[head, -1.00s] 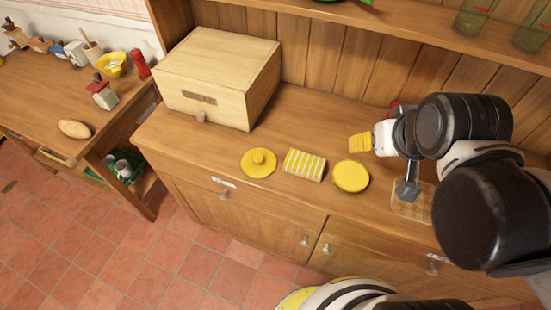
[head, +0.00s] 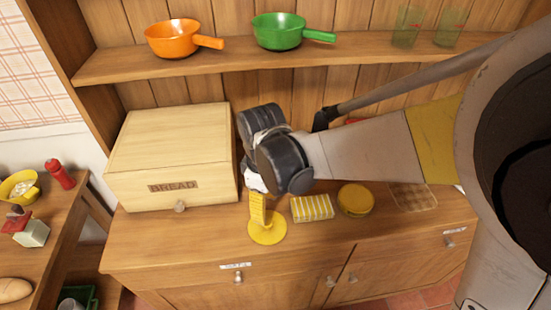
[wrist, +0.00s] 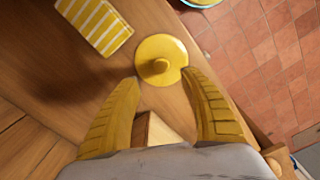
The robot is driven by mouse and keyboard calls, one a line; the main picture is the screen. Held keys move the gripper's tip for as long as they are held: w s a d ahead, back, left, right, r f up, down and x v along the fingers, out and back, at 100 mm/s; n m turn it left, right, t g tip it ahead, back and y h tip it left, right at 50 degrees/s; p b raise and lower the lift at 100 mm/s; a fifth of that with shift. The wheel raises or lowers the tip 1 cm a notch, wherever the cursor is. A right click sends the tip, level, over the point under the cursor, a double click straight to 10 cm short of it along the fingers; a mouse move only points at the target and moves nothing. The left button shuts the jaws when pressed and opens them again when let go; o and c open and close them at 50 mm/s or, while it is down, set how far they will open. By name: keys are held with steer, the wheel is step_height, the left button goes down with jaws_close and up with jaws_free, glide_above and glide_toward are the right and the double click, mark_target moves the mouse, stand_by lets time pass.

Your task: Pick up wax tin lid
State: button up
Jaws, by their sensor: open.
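A yellow round lid with a central knob (head: 267,235) lies flat on the wooden counter, in front of the bread box; I take it for the wax tin lid. It also shows in the wrist view (wrist: 173,50), with the knob toward my fingers. My gripper (head: 257,208) points down at the lid, and one yellow finger partly covers it in the head view. In the wrist view my gripper (wrist: 161,79) is open and empty, its fingertips on either side of the lid's near part. Whether they touch the lid I cannot tell.
The bread box (head: 170,160) stands behind left. A shelf (head: 210,67) with pans runs above. The counter's front edge is close to the lid.

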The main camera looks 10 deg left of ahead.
mark_target(267, 222)
step_height(267, 222, down, 3)
steer(key=shift+r+b, duration=0.2)
steer(key=shift+b, duration=0.15)
steer(key=f+b, duration=0.1)
steer(key=f, duration=0.1)
steer(key=f+b, duration=0.2)
steer(key=f, duration=0.1)
steer(key=shift+s+d+f, duration=0.1)
steer(key=shift+s+f, duration=0.1)
steer(key=shift+f, duration=0.05)
steer(key=shift+r, duration=0.1)
jaws_close()
